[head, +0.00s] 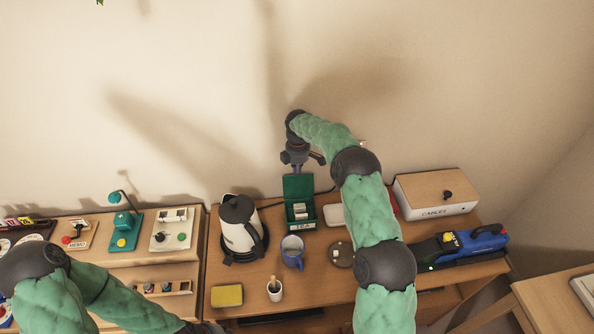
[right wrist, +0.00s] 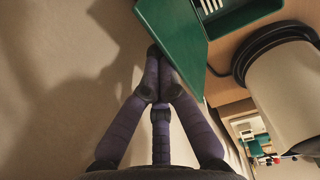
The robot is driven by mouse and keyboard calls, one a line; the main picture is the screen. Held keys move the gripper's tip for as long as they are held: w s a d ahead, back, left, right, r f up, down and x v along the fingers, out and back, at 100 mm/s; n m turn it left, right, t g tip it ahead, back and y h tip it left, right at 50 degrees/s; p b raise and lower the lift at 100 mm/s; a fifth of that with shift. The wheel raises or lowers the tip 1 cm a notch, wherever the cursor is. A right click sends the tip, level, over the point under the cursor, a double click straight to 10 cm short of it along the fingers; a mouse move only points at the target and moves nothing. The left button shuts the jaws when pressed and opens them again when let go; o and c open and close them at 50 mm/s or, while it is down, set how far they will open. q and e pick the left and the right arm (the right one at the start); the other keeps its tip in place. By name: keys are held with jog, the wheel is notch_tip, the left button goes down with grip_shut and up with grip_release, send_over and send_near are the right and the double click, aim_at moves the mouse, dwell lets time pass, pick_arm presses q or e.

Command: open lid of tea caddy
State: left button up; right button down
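The green tea caddy (head: 301,225) stands on the desk between the kettle and the right arm, with a "TEA" label on its front. Its lid (head: 298,187) stands up at the back, and pale packets show inside the box. In the right wrist view the lid (right wrist: 178,32) is a green panel with the open box (right wrist: 250,17) beyond it. My right gripper (head: 297,168) is at the lid's upper edge, on the wall side. Its fingertips (right wrist: 158,82) are together with nothing seen between them, close against the lid; I cannot tell if they touch. My left gripper is out of view.
A kettle (head: 238,230) stands left of the caddy, a blue mug (head: 292,252) in front. A cables box (head: 435,192) and a blue tool (head: 470,243) are at the right. A yellow sponge (head: 227,295) and small cup (head: 275,289) lie nearer. The wall is close behind.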

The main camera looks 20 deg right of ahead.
aim_at(297, 177)
jog(key=f, duration=0.1)
jog(key=s+f, duration=0.1)
jog(key=s+a+f, duration=0.1)
jog(key=shift+f+g, duration=0.2)
jog(key=shift+g, duration=0.2)
jog(key=c, duration=1.5)
grip_release()
jog(key=shift+o, duration=0.5)
jog(key=shift+w+d+r, duration=0.1)
jog(key=shift+w+r, duration=0.05)
jog(key=shift+r, duration=0.45)
jog(key=o, duration=0.4)
jog(key=shift+t, duration=0.4)
jog(key=r, duration=0.9)
jog(key=w+r, duration=0.1)
jog(key=r, duration=0.4)
jog(key=shift+d+r, duration=0.1)
jog(key=shift+d, duration=0.25)
jog(key=shift+w, duration=0.1)
